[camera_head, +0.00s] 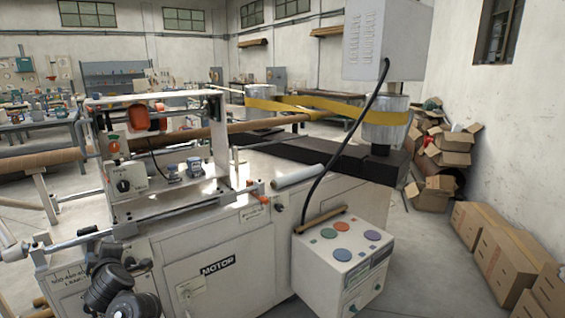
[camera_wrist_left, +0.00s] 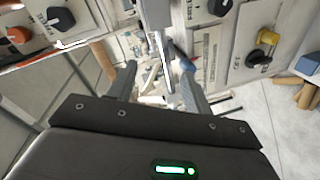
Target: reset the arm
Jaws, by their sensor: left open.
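The spiral winder (camera_head: 230,235) stands in the middle of the head view, with a "MOTOR" label on its front. My left gripper (camera_wrist_left: 158,82) shows in the left wrist view, its two grey fingers apart. A thin light metal bar (camera_wrist_left: 163,62) shows between and beyond the fingertips; I cannot tell whether they touch it. Panels with dark knobs (camera_wrist_left: 60,19) lie beyond the gripper. In the head view, dark arm joints (camera_head: 108,287) of mine show at the lower left; the gripper's fingers cannot be made out there. My right gripper is in neither view.
A white control box (camera_head: 340,258) with coloured round buttons stands at the machine's front right. A black cable (camera_head: 343,145) loops above it. Cardboard boxes (camera_head: 500,250) line the right wall. A yellow belt (camera_head: 315,103) runs at the back. Floor is free between machine and boxes.

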